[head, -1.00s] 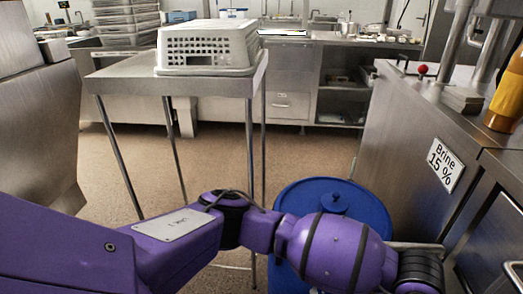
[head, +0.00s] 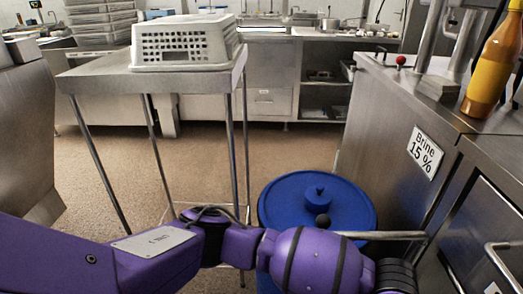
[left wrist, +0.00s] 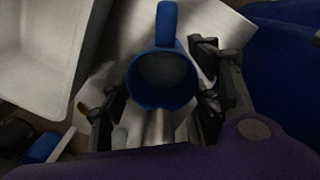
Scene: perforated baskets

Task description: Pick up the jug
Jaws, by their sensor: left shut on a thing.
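A blue jug (left wrist: 161,96) shows in the left wrist view, its round opening facing the camera and its handle at the top of the picture. My left gripper (left wrist: 160,108) has its dark fingers on either side of the jug and is shut on it. In the head view my purple left arm reaches across the bottom to the right, and its gripper is out of frame. The jug cannot be made out in the head view. My right gripper is in neither view.
A white perforated basket (head: 184,46) sits upside down on a steel table (head: 105,74). A blue lidded barrel (head: 290,196) stands close beyond my arm. A steel counter marked Brine (head: 395,100) with an orange bottle (head: 492,62) is at right. A pale tub (left wrist: 75,75) is beside the jug.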

